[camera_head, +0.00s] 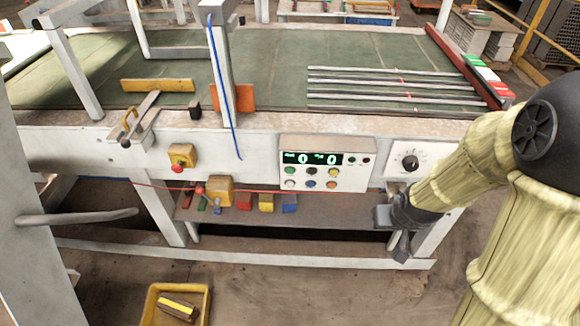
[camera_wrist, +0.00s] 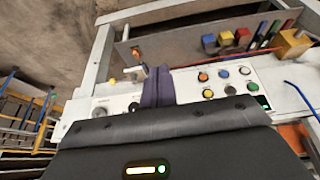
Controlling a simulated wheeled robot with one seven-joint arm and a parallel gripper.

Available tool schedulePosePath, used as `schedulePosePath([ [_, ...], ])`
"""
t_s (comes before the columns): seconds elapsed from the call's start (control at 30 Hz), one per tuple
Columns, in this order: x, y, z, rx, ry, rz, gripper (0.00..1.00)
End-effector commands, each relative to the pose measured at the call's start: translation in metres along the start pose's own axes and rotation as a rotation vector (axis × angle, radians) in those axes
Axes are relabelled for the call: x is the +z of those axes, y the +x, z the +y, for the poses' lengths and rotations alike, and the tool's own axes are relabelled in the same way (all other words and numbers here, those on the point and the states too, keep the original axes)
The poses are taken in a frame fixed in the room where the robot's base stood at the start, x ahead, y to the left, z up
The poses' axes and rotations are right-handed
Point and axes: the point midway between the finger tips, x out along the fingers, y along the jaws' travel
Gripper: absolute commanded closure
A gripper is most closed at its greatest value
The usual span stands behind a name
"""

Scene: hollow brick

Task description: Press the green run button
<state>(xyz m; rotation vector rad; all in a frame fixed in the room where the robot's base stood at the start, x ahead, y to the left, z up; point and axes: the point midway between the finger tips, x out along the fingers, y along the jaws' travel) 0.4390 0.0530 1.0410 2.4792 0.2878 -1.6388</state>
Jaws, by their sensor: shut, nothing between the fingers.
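The green button (camera_head: 290,171) is at the upper left of the button group on the white control panel (camera_head: 350,182), below a display with green digits. The wrist view shows the panel turned about, with the green button (camera_wrist: 252,86) at its lower right. My gripper (camera_head: 401,254) is to the right of the panel and lower, apart from the button. In the wrist view my gripper's dark fingers (camera_wrist: 157,72) are together and empty, left of the buttons. Nothing hides the green button in either view.
Black, yellow, white, blue and orange buttons surround the green one. A dial (camera_head: 410,162) is right of the panel, and a red-and-yellow stop button (camera_head: 181,157) is to its left. Coloured blocks (camera_head: 266,202) lie on a shelf below. A yellow crate (camera_head: 150,303) stands on the floor.

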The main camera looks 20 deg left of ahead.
Motion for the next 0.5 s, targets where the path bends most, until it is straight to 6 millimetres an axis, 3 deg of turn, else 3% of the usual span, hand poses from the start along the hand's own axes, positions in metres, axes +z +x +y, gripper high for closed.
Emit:
schedulePosePath([
  [0.2, -0.049, 0.042, -0.051, -0.107, -0.152, 0.135, 1.00],
  [0.5, -0.082, 0.090, -0.143, -0.302, -0.268, 0.345, 1.00],
])
